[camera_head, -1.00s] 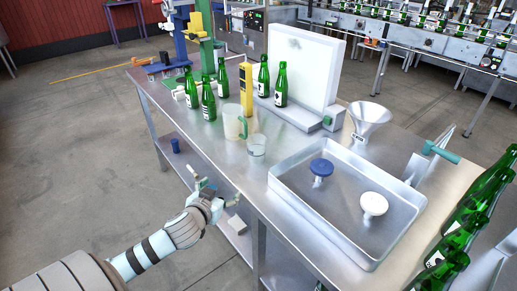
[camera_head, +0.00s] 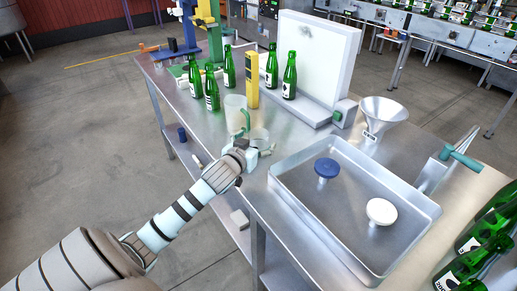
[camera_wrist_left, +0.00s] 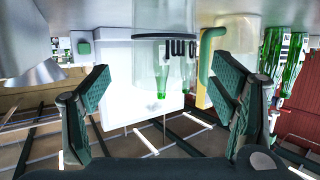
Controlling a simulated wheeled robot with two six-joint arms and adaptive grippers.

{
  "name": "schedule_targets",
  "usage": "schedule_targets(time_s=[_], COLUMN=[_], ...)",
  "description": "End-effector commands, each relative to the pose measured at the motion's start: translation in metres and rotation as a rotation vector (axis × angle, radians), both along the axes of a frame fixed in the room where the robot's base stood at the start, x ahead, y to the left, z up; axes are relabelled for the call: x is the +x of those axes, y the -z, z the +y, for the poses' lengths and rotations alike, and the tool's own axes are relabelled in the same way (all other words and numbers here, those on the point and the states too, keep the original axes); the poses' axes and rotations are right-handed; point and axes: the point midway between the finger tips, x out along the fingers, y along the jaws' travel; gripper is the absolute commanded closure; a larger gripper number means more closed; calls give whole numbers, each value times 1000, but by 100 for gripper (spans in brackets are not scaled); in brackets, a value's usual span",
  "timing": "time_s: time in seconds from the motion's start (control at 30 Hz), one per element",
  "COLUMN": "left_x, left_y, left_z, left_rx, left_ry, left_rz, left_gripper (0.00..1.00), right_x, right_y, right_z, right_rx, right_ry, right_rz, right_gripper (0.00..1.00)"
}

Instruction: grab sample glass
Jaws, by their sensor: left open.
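The sample glass, a small clear glass (camera_head: 261,135), stands on the steel table beside a clear jug (camera_head: 234,108) with a green handle. My left gripper (camera_head: 256,150) is at the table's near edge, just in front of the glass and partly covering it. In the left wrist view, which is upside down, the glass (camera_wrist_left: 165,24) shows between and beyond the two open fingers (camera_wrist_left: 163,88). Nothing is held. The jug (camera_wrist_left: 232,32) shows behind the right-hand finger there. My right gripper is not in view.
Several green bottles (camera_head: 212,90) and a yellow instrument (camera_head: 249,84) stand behind the jug. A steel tray (camera_head: 300,218) with a blue and a white stopper-like piece lies to the right. A funnel (camera_head: 381,112) and white panel (camera_head: 318,62) stand behind.

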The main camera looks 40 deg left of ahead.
Motion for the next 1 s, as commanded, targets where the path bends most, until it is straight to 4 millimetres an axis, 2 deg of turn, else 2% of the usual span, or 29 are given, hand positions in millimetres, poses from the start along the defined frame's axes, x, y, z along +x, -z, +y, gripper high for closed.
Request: schedule_targets(time_s=[0.1, 0.2, 0.4, 0.73, 1.0], left_x=[20, 31, 32, 31, 31], left_y=[12, 15, 15, 15, 13], left_z=[9, 13, 13, 13, 13], left_rx=[-3, -2, -1, -1, -1], left_ry=[-4, -4, -3, -3, -3], left_rz=[0, 0, 2, 2, 2], left_gripper=[22, 22, 22, 74, 76], right_x=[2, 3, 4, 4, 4], right_y=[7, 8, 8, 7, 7], right_z=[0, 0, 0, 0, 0], right_rx=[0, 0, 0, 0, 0], right_ry=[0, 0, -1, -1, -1], right_rz=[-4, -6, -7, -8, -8], right_gripper=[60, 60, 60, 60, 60])
